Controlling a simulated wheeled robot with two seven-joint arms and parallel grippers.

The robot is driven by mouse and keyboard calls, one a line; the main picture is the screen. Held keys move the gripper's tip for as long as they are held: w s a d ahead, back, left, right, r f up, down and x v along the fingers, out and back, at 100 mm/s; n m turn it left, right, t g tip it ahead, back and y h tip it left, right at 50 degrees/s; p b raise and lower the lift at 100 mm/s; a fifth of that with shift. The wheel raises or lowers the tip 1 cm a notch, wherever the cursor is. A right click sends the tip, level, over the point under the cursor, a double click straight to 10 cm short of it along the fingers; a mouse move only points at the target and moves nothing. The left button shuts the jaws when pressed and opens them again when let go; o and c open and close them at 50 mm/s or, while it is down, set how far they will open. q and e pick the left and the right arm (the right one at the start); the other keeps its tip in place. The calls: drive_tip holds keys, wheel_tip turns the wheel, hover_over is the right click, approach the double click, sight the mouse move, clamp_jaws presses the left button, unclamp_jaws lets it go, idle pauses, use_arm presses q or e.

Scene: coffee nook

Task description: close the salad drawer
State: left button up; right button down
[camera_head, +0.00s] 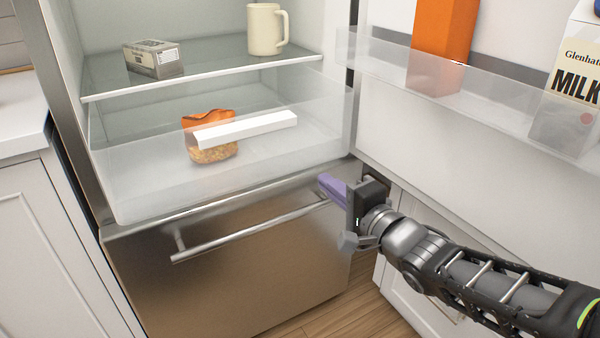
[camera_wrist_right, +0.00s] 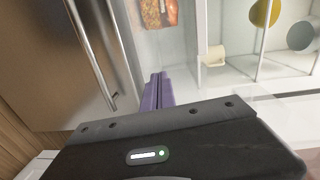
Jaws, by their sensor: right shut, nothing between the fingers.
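The salad drawer (camera_head: 140,190) is a clear bin with a white bar handle (camera_head: 246,130), below the fridge's glass shelf. It appears to stand out somewhat toward me, and a bag with an orange top (camera_head: 212,148) is inside it. My right gripper (camera_head: 328,184) has purple fingers, shut and empty. It is right of the drawer's lower front corner, near the right end of the steel handle below, apart from the white handle. In the right wrist view the purple fingers (camera_wrist_right: 157,92) point toward the fridge interior. My left gripper is not in view.
A steel lower drawer (camera_head: 250,265) with a bar handle (camera_head: 250,230) lies below. A mug (camera_head: 266,30) and a small box (camera_head: 152,58) stand on the shelf. The open door at right holds a milk carton (camera_head: 570,85) and an orange carton (camera_head: 442,40) in its clear bin.

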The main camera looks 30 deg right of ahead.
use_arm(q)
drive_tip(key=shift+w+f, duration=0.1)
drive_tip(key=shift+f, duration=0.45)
use_arm(e)
drive_tip(key=shift+s+d+r+m+t, duration=0.15)
drive_tip(key=shift+s+d+r+t, duration=0.05)
drive_tip(key=shift+s+r, duration=0.25)
drive_tip(key=shift+s+d+r+m+t, duration=0.2)
drive_tip(key=shift+s+r, duration=0.1)
drive_tip(key=shift+r, duration=0.2)
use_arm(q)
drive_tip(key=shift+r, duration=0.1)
use_arm(e)
drive_tip(key=shift+w, duration=0.1)
drive_tip(key=p, duration=1)
approach(293, 141)
drive_tip(key=w+b, duration=0.1)
drive_tip(key=w, duration=0.2)
drive_tip(key=w+b, duration=0.1)
drive_tip(key=w, duration=0.2)
drive_tip(key=shift+a, duration=0.25)
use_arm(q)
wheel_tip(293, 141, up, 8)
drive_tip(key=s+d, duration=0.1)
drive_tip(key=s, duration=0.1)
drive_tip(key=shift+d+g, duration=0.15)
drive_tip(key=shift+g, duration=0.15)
use_arm(e)
drive_tip(key=shift+w, duration=0.45)
drive_tip(key=shift+w, duration=0.15)
